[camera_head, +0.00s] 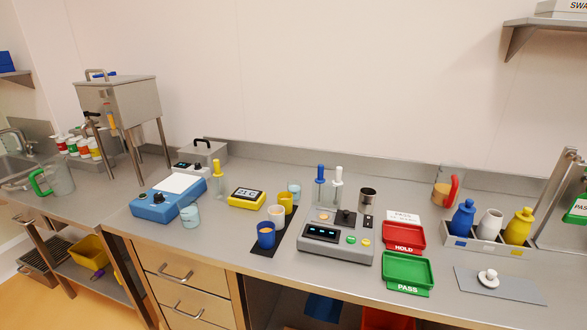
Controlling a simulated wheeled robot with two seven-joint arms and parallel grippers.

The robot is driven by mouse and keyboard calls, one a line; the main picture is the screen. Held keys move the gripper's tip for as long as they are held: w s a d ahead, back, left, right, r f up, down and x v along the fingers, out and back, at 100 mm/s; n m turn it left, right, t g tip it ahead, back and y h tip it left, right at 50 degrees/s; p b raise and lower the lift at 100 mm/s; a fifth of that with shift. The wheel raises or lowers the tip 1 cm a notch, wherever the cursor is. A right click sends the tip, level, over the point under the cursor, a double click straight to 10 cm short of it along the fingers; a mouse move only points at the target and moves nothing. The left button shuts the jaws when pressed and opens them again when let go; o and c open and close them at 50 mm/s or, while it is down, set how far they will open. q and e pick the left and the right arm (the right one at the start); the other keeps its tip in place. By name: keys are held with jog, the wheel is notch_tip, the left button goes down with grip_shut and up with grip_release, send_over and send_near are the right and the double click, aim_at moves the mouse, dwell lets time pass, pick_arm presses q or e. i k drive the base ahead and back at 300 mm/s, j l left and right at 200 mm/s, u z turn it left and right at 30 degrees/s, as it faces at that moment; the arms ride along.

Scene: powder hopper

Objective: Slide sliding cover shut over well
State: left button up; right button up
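No part is plainly recognizable as a sliding cover over a well. A flat grey plate (520,288) with a white round knob (488,278) lies on the counter at the front right; I cannot tell whether it is the cover, and no open well shows around it. A grey console (335,250) with two dark displays and coloured buttons stands near the middle, with a small dark part (347,216) on its top; whether this has a well is too small to tell. Neither of my grippers is in view.
A steel hopper (130,100) on legs stands at the left. The blue scale (157,205), blue cup (266,236), red tray (404,238), green tray (408,270) and bottle rack (485,246) crowd the counter (225,262).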

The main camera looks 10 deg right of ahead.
aim_at(345, 218)
jog(key=i+l+u, duration=0.15)
jog(key=l, duration=0.5)
jog(key=l+u, duration=0.15)
jog(key=l, duration=0.5)
jog(key=i, duration=0.05)
